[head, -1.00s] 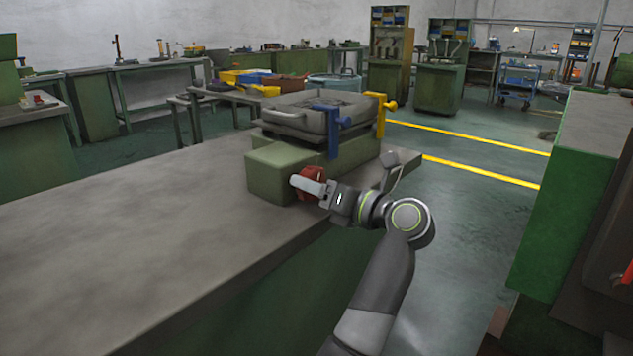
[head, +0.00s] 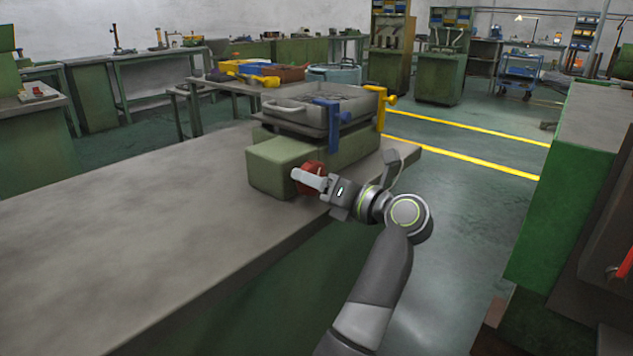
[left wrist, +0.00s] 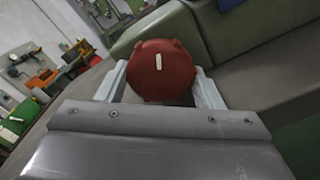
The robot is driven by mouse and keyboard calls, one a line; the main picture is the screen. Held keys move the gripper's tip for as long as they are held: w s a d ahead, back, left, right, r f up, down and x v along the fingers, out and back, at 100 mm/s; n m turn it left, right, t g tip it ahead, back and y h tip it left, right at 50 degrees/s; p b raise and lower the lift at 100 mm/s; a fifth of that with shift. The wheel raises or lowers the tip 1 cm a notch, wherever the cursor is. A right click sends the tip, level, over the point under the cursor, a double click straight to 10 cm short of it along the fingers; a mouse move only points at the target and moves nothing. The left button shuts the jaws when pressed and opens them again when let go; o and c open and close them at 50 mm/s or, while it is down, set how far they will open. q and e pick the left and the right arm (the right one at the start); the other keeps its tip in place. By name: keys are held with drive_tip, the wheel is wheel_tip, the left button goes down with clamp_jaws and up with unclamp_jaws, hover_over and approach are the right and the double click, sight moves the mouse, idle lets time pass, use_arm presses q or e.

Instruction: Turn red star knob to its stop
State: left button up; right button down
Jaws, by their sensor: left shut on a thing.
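The red star knob (head: 309,172) sits on the front of a green machine block (head: 270,170) on the workbench. In the head view it is partly hidden behind my left gripper (head: 308,181). In the left wrist view the knob (left wrist: 161,70) shows its round lobed face with a pale mark, which points nearly upright in that picture. The fingers of my left gripper (left wrist: 160,88) lie on either side of the knob and are shut on it. My right gripper is not in view.
The grey bench top (head: 130,220) is clear to the left. A green cabinet (head: 560,200) stands at the right, with floor between.

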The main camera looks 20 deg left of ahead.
use_arm(q)
drive_tip(key=o, duration=1)
